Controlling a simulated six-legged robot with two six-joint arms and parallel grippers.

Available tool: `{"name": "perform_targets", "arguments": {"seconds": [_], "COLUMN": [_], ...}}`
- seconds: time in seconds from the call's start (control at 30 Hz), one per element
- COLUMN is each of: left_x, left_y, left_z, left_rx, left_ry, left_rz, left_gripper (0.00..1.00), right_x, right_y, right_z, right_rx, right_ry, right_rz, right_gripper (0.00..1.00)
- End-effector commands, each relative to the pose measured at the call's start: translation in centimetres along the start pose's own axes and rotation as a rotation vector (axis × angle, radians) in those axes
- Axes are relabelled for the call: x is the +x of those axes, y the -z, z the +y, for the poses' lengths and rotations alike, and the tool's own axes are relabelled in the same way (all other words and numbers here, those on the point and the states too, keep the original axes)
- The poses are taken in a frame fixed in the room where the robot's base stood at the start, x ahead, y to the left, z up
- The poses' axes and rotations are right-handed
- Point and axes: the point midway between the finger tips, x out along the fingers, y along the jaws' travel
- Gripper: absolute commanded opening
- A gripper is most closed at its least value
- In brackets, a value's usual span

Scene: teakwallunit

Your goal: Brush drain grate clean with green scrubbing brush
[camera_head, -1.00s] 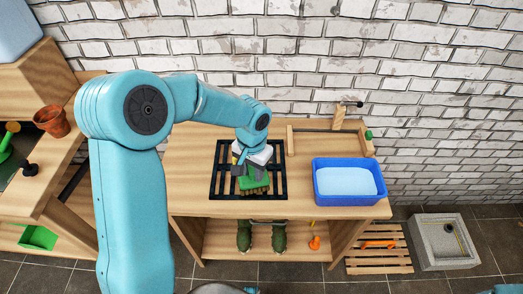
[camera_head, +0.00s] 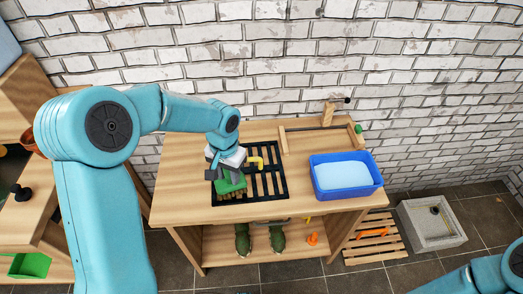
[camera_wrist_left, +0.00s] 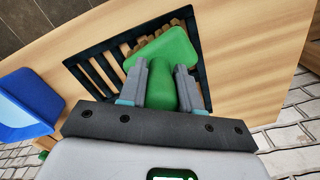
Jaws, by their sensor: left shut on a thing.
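The black drain grate (camera_head: 280,183) lies on the wooden bench top, with parallel slots running front to back. My left gripper (camera_head: 228,174) is over the grate's left part, shut on the green scrubbing brush (camera_head: 232,185). In the left wrist view the grey fingers of my left gripper (camera_wrist_left: 162,85) close around the brush's green handle, and the green brush head (camera_wrist_left: 172,47) covers part of the grate (camera_wrist_left: 100,75). Tan bristles show under the head, over the grate; whether they touch it is hard to tell. The right gripper is out of view; only part of my right arm shows.
A blue basin of light-blue water (camera_head: 346,176) stands at the bench's right end. A wooden frame (camera_head: 318,138) lies behind. Green boots (camera_head: 243,238) and an orange object (camera_head: 313,239) sit on the lower shelf.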

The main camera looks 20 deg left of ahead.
Motion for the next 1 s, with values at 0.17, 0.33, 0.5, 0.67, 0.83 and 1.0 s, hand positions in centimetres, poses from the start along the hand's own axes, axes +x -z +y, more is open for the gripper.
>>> {"name": "perform_targets", "arguments": {"seconds": [0.17, 0.33, 0.5, 0.67, 0.83, 1.0], "left_x": [-2.2, -3.6, -5.2, -6.6, -7.4, -7.3], "left_y": [0.2, 0.3, 0.2, 0.2, 0.1, 0.1], "left_z": [0.2, 0.2, 0.1, 0.1, 0.0, 0.0], "left_rx": [0.001, 0.001, 0.001, 0.001, 0.001, 0.001], "left_ry": [0.000, -0.001, -0.001, -0.001, -0.001, -0.001], "left_rz": [0.007, 0.008, 0.007, 0.007, 0.007, 0.007], "left_gripper": [0.04, 0.04, 0.04, 0.04, 0.04, 0.04], "right_x": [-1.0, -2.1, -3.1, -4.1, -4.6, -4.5], "right_y": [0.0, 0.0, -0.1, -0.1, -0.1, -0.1], "right_z": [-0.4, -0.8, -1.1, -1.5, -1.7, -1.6], "right_rx": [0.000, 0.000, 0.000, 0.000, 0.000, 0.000], "right_ry": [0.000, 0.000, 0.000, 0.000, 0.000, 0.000], "right_rz": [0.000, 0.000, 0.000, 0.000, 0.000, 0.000], "right_gripper": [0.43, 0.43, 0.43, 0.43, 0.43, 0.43]}}
